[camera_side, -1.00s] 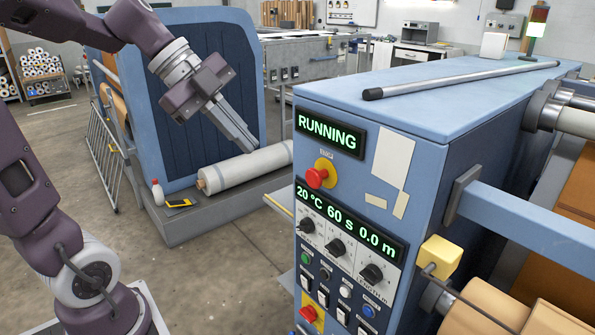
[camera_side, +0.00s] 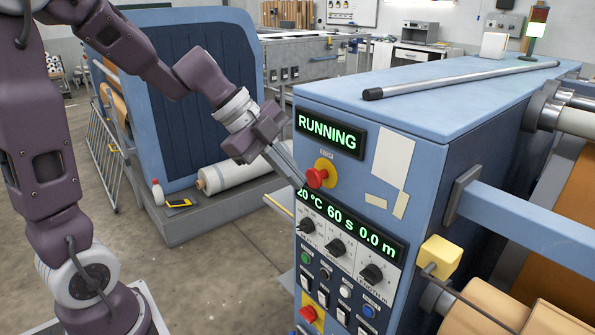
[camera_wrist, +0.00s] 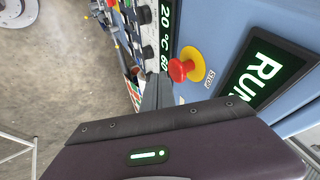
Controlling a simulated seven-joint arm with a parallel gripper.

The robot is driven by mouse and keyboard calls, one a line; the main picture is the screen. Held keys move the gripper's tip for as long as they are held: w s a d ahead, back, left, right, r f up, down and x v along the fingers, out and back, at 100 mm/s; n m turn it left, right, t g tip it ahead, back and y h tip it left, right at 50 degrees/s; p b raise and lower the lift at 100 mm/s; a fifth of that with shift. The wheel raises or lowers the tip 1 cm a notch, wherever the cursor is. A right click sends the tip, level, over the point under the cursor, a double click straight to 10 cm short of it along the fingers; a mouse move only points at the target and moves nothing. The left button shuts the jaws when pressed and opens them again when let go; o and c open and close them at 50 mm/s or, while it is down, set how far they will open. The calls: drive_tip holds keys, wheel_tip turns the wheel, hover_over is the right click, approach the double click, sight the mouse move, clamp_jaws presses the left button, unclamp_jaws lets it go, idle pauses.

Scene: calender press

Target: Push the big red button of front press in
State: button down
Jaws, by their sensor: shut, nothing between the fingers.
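The front press (camera_side: 420,105) is a blue cabinet on the right of the side view, with its lit display (camera_side: 329,134) reading RUNNING. The big red button (camera_side: 317,177) sits on a yellow round plate below that display and stands out from the panel. It also shows in the wrist view (camera_wrist: 180,70), beside a STOP label. My gripper (camera_side: 300,182) is shut and empty, its fingertips just left of the red button. In the wrist view the gripper fingers (camera_wrist: 157,90) are close beside the button. I cannot tell whether they touch it.
A lower display (camera_side: 350,220), several knobs and small buttons, and a second red button (camera_side: 308,314) lie below on the same panel. A metal bar (camera_side: 460,80) lies on the cabinet top. A white roll (camera_side: 235,172) lies on the grey platform behind my gripper.

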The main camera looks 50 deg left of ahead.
drive_tip(key=shift+w, duration=1.6)
approach(310, 173)
drive_tip(key=s+r, duration=0.1)
drive_tip(key=s, duration=0.4)
drive_tip(key=shift+w+a, duration=0.1)
drive_tip(key=shift+a, duration=0.2)
